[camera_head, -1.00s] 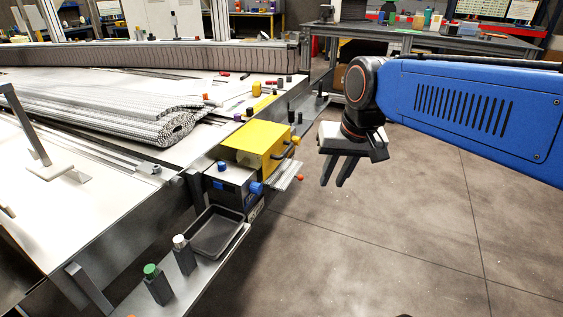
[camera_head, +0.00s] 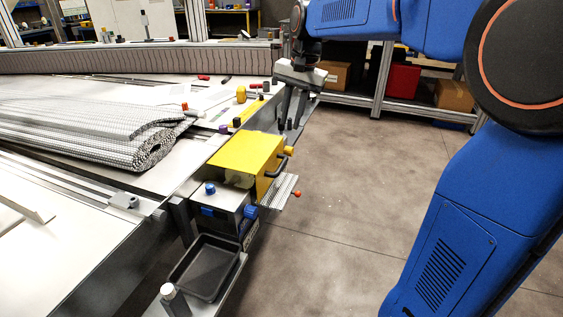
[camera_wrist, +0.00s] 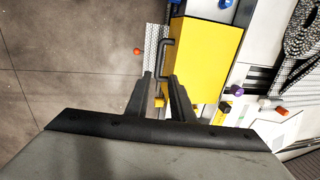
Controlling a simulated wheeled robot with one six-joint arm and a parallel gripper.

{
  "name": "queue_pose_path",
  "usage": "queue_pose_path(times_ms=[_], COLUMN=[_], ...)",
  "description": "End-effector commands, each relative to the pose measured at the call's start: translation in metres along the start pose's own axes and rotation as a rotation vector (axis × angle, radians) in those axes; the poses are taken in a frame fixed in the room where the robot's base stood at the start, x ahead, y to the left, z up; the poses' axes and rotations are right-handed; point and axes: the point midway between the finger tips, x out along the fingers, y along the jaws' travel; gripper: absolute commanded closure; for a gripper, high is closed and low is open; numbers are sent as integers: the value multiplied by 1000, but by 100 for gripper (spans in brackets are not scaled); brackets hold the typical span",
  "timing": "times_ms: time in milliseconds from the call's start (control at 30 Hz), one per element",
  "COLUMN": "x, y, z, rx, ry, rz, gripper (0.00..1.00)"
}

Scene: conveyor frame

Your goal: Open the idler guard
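The idler guard is a yellow box-shaped cover (camera_head: 245,152) on the near side of the conveyor frame, and it looks closed. A black bar handle (camera_head: 277,167) is on its right face. My gripper (camera_head: 290,124) is above and behind the guard, fingers pointing down, open and empty. In the wrist view the yellow guard (camera_wrist: 204,58) lies ahead, right of the fingers. The handle (camera_wrist: 163,55) shows just beyond the fingertips (camera_wrist: 160,77), roughly in line with the gap between them. The fingers appear apart from the handle.
A black tray (camera_head: 206,268) and a grey box with blue knobs (camera_head: 229,210) stand nearer than the guard. A ridged metal plate with an orange ball tip (camera_head: 297,194) juts out at right. Rolled mesh belt (camera_head: 145,150) lies on the conveyor. The floor at right is clear.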

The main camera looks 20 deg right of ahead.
Motion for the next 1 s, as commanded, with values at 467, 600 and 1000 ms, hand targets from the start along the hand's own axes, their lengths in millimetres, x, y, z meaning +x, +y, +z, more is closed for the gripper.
queue_pose_path(times_ms=[467, 600, 1000], x=[82, 107, 158], y=[1, 1, 1], z=[1, 1, 1], rx=[-1, -1, -1], ry=[-2, -2, -1], rz=[2, 2, 0], gripper=[78, 78, 78])
